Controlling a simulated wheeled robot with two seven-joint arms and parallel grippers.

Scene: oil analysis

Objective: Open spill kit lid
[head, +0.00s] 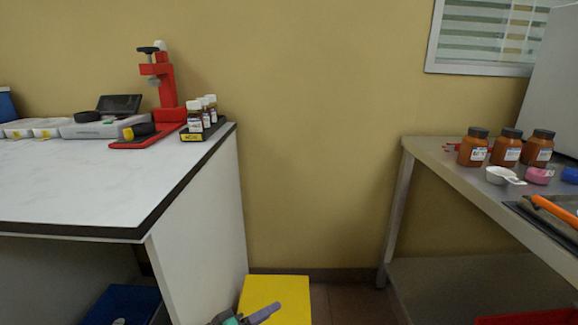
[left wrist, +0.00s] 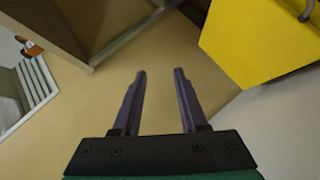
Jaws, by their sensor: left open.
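The yellow spill kit (head: 288,290) stands on the floor between the two tables, at the bottom of the head view. Its top looks flat and shut; its lower part is cut off. My left gripper (head: 244,317) is at the bottom edge of the head view, over the near part of the kit. In the left wrist view its two fingers (left wrist: 160,73) are apart with nothing between them. My right gripper is not in view.
A white-topped bench (head: 100,190) on the left holds a red press (head: 165,85) and small bottles. A metal table (head: 440,160) on the right holds brown jars. A blue bin (head: 122,305) is under the left bench. Floor and wall show between the tables.

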